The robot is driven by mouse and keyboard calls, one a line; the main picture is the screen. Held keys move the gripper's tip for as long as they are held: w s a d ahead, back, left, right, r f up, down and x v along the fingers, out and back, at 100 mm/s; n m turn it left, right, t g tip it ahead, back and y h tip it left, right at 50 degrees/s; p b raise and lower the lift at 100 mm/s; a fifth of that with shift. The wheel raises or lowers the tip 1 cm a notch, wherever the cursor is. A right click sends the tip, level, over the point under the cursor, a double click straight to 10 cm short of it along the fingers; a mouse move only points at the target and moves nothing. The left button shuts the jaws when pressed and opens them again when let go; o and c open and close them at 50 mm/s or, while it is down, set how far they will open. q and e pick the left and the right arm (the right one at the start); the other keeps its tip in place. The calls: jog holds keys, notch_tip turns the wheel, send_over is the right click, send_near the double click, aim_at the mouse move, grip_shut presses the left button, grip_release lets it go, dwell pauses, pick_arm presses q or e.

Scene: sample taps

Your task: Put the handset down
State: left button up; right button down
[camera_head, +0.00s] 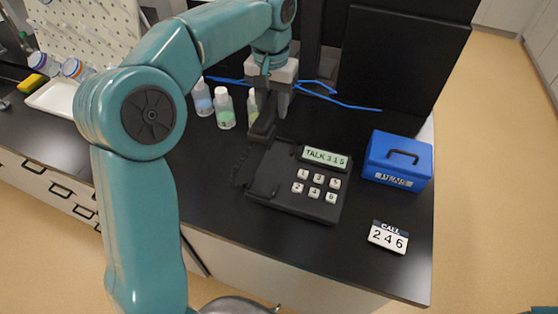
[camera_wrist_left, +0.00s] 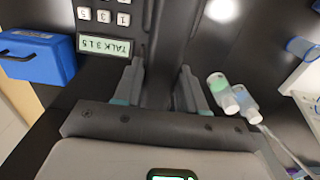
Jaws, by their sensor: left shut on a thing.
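A black desk phone (camera_head: 325,208) sits on the dark bench, with white number keys and a pale green display reading "TALK 3 1 5"; the display (camera_wrist_left: 104,46) and some keys also show in the left wrist view. My left gripper (camera_head: 270,112) is shut on the black handset (camera_head: 263,128), off the back left of the phone. In the left wrist view the handset (camera_wrist_left: 163,50) runs dark between the two fingers. Its lower end is hard to tell from the phone and bench. The coiled cord (camera_head: 241,168) hangs left of the phone.
A card (camera_head: 388,237) reading "CALL 246" lies at the front right. A blue box (camera_head: 398,160) with a handle stands right of the phone. Several bottles (camera_head: 225,108) stand close left of the gripper. Blue cable (camera_head: 345,104) lies behind. The bench's front right is mostly clear.

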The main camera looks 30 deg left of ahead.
aim_at(273, 168)
pick_arm(q)
jog(key=f, duration=1.8)
jog(key=shift+s+p, duration=0.25)
jog(key=shift+p, duration=0.15)
jog(key=shift+w+f, duration=0.1)
jog(key=shift+s, duration=0.3)
jog(key=o, duration=1.1)
jog(key=shift+w+f, duration=0.15)
jog(key=shift+w, duration=0.15)
jog(key=shift+o, duration=0.2)
jog(key=shift+s, duration=0.2)
jog(key=shift+r, duration=0.4)
jog(key=shift+w+r, duration=0.1)
jog(key=shift+r, duration=0.15)
notch_tip(273, 168, up, 11)
jog(key=shift+r+b, duration=0.15)
jog(key=shift+b, duration=0.2)
jog(key=shift+s, duration=0.2)
